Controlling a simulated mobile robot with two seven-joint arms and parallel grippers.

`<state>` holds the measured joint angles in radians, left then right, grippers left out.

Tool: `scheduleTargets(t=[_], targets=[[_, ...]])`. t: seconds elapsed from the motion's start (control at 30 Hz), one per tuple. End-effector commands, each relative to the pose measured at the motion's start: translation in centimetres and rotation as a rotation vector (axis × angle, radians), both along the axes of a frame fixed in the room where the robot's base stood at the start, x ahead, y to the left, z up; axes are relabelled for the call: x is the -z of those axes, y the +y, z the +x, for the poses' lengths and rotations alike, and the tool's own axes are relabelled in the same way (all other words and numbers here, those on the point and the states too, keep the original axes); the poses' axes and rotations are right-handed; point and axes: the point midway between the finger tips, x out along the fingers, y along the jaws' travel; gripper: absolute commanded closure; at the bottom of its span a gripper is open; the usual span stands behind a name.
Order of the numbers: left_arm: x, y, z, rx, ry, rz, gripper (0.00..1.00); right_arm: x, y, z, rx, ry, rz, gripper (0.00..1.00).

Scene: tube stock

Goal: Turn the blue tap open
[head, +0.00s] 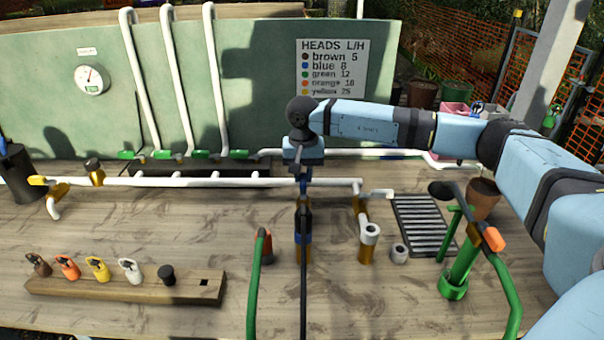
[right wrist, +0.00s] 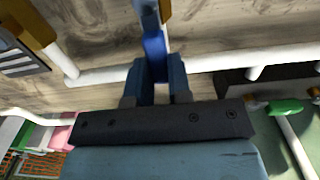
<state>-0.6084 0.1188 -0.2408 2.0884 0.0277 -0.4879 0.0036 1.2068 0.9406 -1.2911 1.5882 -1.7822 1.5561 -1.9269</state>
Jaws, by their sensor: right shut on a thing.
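The blue tap's lever (right wrist: 153,42) shows in the right wrist view between the fingers of my right gripper (right wrist: 161,72). In the head view, my right gripper (head: 303,172) points down at the white pipe, and its jaws are shut on the blue lever, which is mostly hidden there. Below it stands a brass outlet (head: 297,251) with a blue band and a dark hose (head: 303,290) running toward the front. How far the lever is turned cannot be told. My left gripper is not in view.
A white pipe (head: 220,182) crosses the bench. A green hose (head: 252,290) lies left of the outlet; a brass outlet (head: 366,248) stands right. A wooden rack (head: 130,291) holds coloured heads. A green stand (head: 458,270) and drain grate (head: 424,222) are at right. A sign (head: 331,68) lists heads.

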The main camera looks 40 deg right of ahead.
Motion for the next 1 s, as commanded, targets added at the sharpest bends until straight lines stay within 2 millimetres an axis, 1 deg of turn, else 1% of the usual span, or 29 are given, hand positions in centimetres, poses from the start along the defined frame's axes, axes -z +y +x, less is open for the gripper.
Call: scheduleTargets(t=[0.03, 0.13, 0.4, 0.53, 0.67, 0.9, 1.0], targets=[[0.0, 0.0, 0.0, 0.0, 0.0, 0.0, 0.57, -0.1, 0.0, 0.0, -0.003, -0.001, 0.0, 0.79], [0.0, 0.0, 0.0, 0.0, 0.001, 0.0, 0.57, -0.1, 0.0, 0.0, -0.002, -0.001, 0.0, 0.56], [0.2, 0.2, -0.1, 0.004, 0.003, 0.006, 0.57, -0.1, 0.0, 0.0, -0.001, -0.001, -0.001, 0.55], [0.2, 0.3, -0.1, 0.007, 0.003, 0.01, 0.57, -0.8, 0.0, 0.1, -0.001, -0.002, 0.001, 0.55], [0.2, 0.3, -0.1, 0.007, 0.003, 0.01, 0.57, -3.0, 0.0, 0.1, 0.0, -0.005, 0.0, 0.55], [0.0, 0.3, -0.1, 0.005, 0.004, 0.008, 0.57, -8.6, 0.0, 0.1, -0.001, -0.006, 0.001, 0.55], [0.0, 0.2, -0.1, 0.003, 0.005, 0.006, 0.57, -10.6, 0.1, 0.1, -0.001, -0.004, 0.001, 0.55]])
